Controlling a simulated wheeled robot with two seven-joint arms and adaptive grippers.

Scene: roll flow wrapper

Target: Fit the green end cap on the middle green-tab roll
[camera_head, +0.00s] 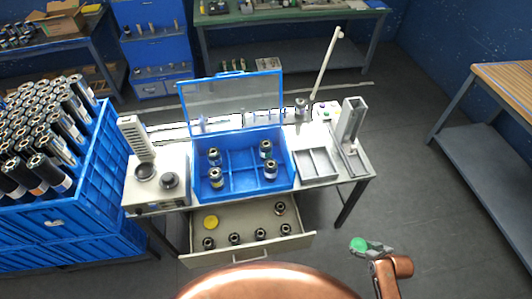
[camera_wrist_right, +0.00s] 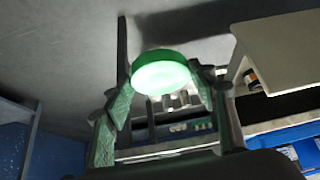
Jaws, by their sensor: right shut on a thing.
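The green end cap (camera_head: 358,243) is a small round disc held at the tips of my right gripper (camera_head: 367,246), over the floor to the right of the open drawer. In the right wrist view the green end cap (camera_wrist_right: 162,74) sits between the two fingers of my right gripper (camera_wrist_right: 160,82), well apart from any roll. Dark rolls with pale ends stand in the blue bin, one at its front left (camera_head: 215,178), and in the drawer, one at its front (camera_head: 260,234). Their tab colours are too small to tell, so I cannot pick out the middle green-tab roll. My left gripper is out of view.
The blue bin (camera_head: 241,187) has a raised clear lid (camera_head: 232,104). Below it an open drawer (camera_head: 250,250) also holds a yellow disc (camera_head: 211,222). A grey tray (camera_head: 316,165) and an upright metal channel (camera_head: 352,122) stand at the table's right. Floor is free right of the table.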

